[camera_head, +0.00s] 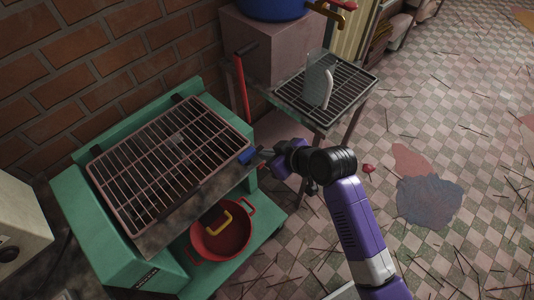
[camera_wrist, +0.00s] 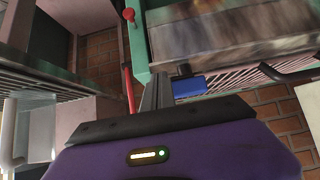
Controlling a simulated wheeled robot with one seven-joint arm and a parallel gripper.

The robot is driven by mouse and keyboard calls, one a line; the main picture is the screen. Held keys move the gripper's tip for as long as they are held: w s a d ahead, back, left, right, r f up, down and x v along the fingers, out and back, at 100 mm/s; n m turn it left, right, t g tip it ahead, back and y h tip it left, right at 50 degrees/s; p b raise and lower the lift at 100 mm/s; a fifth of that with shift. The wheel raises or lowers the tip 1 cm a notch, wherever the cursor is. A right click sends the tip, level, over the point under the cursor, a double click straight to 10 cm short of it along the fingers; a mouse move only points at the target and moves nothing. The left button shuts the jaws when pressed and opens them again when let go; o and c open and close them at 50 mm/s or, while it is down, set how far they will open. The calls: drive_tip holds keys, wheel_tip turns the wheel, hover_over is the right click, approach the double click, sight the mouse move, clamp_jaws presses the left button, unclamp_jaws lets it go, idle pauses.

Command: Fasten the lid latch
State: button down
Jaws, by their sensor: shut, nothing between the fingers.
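The green machine (camera_head: 75,208) stands against the brick wall with a barred grid lid (camera_head: 168,160) lying over its top. A small blue piece, seemingly the latch (camera_head: 246,156), sits at the lid's right edge. It also shows in the wrist view (camera_wrist: 189,87), just right of my fingers. My gripper (camera_head: 266,154) is shut and empty, pointing left at the blue piece from close by. In the wrist view my gripper (camera_wrist: 158,92) shows its closed fingers beside the blue piece. I cannot tell whether they touch it, or whether the latch is fastened.
A red pot (camera_head: 221,240) with a yellow handle sits on the machine's lower shelf. A red lever (camera_head: 241,88) rises behind my gripper. A wire-topped table (camera_head: 345,88) holding a white object (camera_head: 318,84) stands behind. The tiled floor at right has scattered sticks and stains.

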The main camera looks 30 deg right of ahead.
sight(261, 146)
drive_tip(key=shift+w+d+n+y, duration=0.15)
drive_tip(key=shift+w+n+y, duration=0.15)
drive_tip(key=shift+n+y, duration=0.15)
drive_tip(key=shift+w+d+n+g+y+b, duration=0.15)
drive_tip(key=shift+w+n+g+y+b, duration=0.4)
drive_tip(key=shift+n, duration=0.5)
drive_tip(key=n+g+y, duration=0.1)
drive_tip(key=w+n+y+b, duration=0.1)
drive_tip(key=n, duration=0.1)
drive_tip(key=shift+w+g, duration=0.25)
drive_tip(key=shift+g, duration=0.1)
drive_tip(key=shift+w+a+b, duration=0.2)
drive_tip(key=shift+w+b, duration=0.15)
drive_tip(key=shift+w, duration=0.3)
